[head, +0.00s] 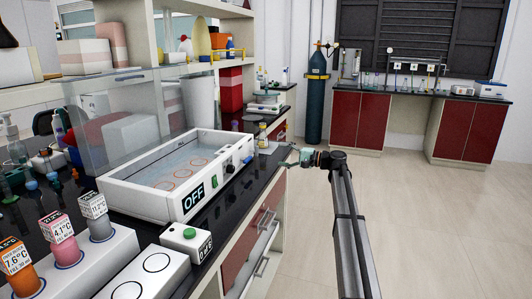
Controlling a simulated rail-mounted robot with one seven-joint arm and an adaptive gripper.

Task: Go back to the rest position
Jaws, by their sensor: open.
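My gripper (288,163) is at the end of my arm, which reaches up from the lower right. It points left at the right edge of the dark bench (217,217). It looks small and is partly lost against the bench edge. Its jaws are open, and I see nothing held between them. A small bottle with a yellowish label (262,136) stands on the bench a little left of and beyond the gripper, apart from it.
A white bath with an OFF display (150,205) sits on the bench. Labelled bottles (60,240) and a small green-button box (187,245) stand nearer. A gas cylinder (316,100) and red-doored cabinets (470,130) are at the back. The floor (430,220) at right is clear.

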